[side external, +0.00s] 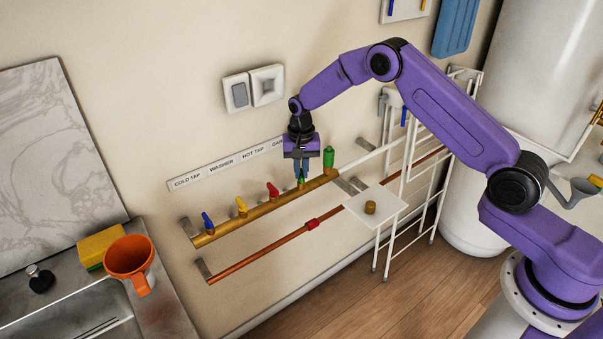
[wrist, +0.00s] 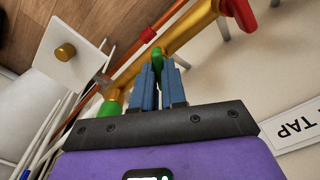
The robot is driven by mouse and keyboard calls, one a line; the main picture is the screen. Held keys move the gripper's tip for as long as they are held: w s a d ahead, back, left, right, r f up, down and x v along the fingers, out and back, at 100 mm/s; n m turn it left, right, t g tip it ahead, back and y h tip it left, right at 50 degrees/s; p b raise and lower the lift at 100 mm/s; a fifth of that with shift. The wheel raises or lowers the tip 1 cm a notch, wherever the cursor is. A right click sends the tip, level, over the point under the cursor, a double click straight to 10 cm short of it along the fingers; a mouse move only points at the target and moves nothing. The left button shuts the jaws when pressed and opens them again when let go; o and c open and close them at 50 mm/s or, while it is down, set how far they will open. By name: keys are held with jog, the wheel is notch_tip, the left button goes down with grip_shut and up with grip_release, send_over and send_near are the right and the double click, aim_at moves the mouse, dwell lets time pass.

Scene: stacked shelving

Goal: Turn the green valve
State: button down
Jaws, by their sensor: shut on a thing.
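The green valve (side external: 301,181) is a small lever on the brass pipe (side external: 255,208), right of the red valve (side external: 273,191). My gripper (side external: 301,174) points down at it from above, with its fingers closed around the lever. In the wrist view, the green valve (wrist: 156,54) shows between the blue fingertips of my gripper (wrist: 158,72). The fingers hide much of the lever, and its exact angle is hard to tell.
A yellow valve (side external: 241,206) and a blue valve (side external: 207,223) stand further left. A larger green fitting (side external: 328,157) stands close right of my gripper. A copper pipe (side external: 270,251) runs below. A white rack (side external: 408,195) with a small shelf stands at right.

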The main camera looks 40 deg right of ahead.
jog(key=n, duration=0.3)
jog(key=shift+d, duration=0.1)
jog(key=shift+n, duration=1.6)
jog(key=c, duration=1.3)
grip_release()
jog(key=shift+c, duration=0.2)
jog(key=shift+r, duration=0.1)
jog(key=shift+r, duration=2.4)
